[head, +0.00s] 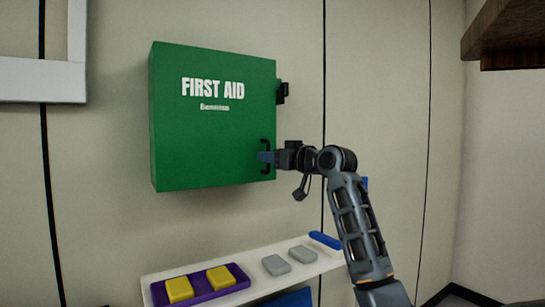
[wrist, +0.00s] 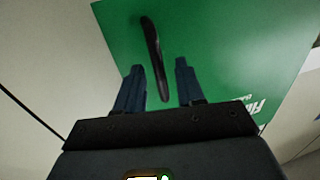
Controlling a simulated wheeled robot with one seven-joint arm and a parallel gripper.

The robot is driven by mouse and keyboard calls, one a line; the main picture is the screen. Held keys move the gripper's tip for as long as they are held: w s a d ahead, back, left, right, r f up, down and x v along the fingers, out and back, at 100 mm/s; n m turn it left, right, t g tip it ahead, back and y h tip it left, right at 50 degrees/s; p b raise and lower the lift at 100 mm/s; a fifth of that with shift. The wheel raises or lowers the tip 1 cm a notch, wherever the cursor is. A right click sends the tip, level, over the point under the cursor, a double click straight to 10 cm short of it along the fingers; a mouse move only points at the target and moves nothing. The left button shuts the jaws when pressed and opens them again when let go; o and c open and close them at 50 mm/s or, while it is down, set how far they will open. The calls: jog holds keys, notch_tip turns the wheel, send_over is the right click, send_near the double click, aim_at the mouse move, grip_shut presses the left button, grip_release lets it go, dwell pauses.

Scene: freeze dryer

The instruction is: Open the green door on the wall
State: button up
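The green first aid door (head: 210,135) is the front of a green box on the wall and looks shut. Its black handle (head: 264,143) is a vertical bar near the lower right edge. My gripper (head: 264,157) reaches it from the right. In the wrist view my gripper (wrist: 159,65) is open, with a gap between its two blue fingers. The handle (wrist: 153,50) shows in that gap, with the green door (wrist: 220,45) behind it. Neither finger visibly presses on the handle; contact is hard to tell.
A white shelf (head: 322,264) below the box holds a purple tray (head: 208,288) with two yellow blocks, two grey blocks (head: 289,259) and a blue item (head: 325,240). A brown wooden shelf (head: 510,35) juts out at the upper right. A white frame (head: 40,80) is at the upper left.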

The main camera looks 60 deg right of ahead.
jog(key=shift+c, duration=0.5)
grip_shut()
